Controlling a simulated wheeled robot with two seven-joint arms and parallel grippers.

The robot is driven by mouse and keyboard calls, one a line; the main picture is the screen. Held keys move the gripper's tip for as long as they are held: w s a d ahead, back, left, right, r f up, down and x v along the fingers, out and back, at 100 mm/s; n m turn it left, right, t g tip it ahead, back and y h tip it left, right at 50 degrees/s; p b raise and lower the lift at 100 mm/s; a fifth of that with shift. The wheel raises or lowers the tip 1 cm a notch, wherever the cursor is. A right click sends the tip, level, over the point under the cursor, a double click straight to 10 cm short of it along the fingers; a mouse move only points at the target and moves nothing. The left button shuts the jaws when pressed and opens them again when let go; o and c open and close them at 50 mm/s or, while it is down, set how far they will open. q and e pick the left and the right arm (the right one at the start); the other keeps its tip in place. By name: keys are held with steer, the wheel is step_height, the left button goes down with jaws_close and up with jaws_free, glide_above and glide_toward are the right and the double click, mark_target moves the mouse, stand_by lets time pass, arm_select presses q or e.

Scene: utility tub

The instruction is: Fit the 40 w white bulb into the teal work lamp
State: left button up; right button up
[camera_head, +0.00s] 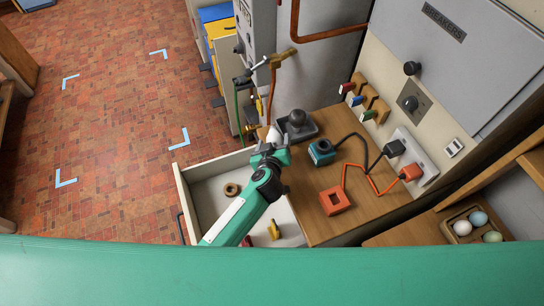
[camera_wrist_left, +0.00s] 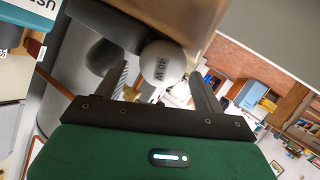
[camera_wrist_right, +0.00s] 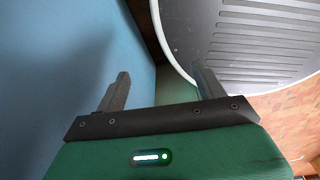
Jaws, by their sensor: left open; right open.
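The white bulb marked 40 W (camera_wrist_left: 163,66) is between and just beyond the spread fingers of my left gripper (camera_wrist_left: 160,88). In the head view the bulb (camera_head: 273,136) shows as a white spot at the tip of my left gripper (camera_head: 271,149), above the drawer's far end. The fingers are open; I cannot tell whether either touches it. The teal work lamp (camera_head: 321,152) sits on the wooden top, right of my left gripper, its black cable running to a wall plug. My right gripper (camera_wrist_right: 160,88) is open and empty, and is outside the head view.
An orange square fitting (camera_head: 335,200) with an orange cable lies nearer on the wooden top. A dark block with a knob (camera_head: 297,124) stands behind the lamp. The open drawer (camera_head: 207,195) holds small items. A wooden holder (camera_head: 449,235) with pale round objects is at right.

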arm_select(q)
steer(key=shift+f+b, duration=0.35)
steer(key=shift+b, duration=0.05)
steer(key=shift+s+r, duration=0.15)
steer(key=shift+s, duration=0.1)
steer(key=d+b+v, duration=0.1)
steer(key=v, duration=1.2)
steer(key=shift+s+a+b, duration=0.3)
steer(key=shift+b, duration=0.1)
